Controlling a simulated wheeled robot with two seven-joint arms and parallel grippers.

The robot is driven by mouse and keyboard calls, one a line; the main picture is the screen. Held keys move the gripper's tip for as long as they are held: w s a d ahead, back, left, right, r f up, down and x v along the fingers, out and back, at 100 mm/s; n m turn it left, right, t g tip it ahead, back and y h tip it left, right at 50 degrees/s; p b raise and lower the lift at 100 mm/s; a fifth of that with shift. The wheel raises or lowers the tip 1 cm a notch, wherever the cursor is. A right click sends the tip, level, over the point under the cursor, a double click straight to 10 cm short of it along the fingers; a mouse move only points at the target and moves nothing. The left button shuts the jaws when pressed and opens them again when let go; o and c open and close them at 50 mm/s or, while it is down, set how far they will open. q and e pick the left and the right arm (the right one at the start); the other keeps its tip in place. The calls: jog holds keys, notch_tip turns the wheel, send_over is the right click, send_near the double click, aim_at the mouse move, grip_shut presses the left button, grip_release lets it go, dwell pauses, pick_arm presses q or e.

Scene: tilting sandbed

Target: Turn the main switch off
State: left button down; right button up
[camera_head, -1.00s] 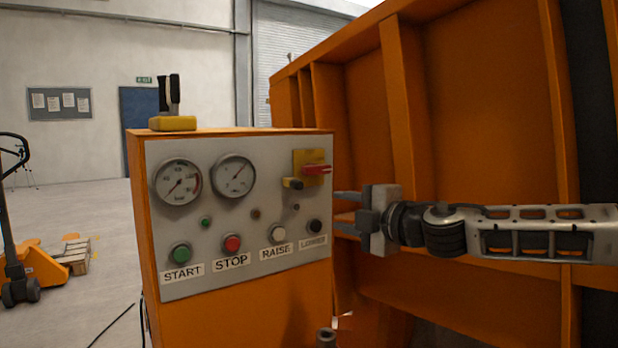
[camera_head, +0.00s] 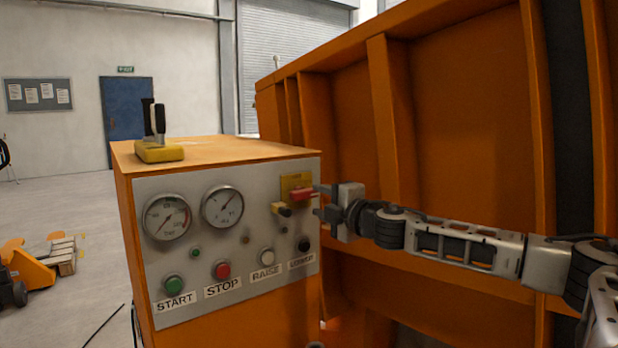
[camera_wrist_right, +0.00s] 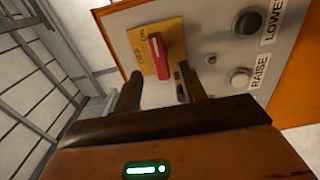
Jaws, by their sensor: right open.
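The main switch is a red handle (camera_head: 302,195) on a yellow plate (camera_head: 296,181) at the panel's upper right. The handle lies roughly level in the head view. In the wrist view the red handle (camera_wrist_right: 158,56) stands beyond my fingers, and the plate (camera_wrist_right: 144,42) reads OFF and ON. My right gripper (camera_head: 320,202) is open at the panel's right edge, pointing at the switch. In the wrist view its two fingers (camera_wrist_right: 160,88) straddle the line to the handle; I cannot tell whether they touch it. My left gripper is not in view.
A yellow-based lever device (camera_head: 159,151) stands on the cabinet. The large orange sandbed (camera_head: 450,120) rises close behind my right arm.

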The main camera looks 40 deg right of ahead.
aim_at(307, 195)
jog(key=w, duration=0.1)
jog(key=w+p, duration=0.2)
jog(key=shift+w+d+r, duration=0.25)
jog(key=shift+w+d, duration=0.05)
jog(key=shift+w, duration=0.05)
jog(key=shift+w+f+p, duration=0.25)
jog(key=shift+w+p, duration=0.1)
jog(key=shift+w, duration=0.3)
grip_shut()
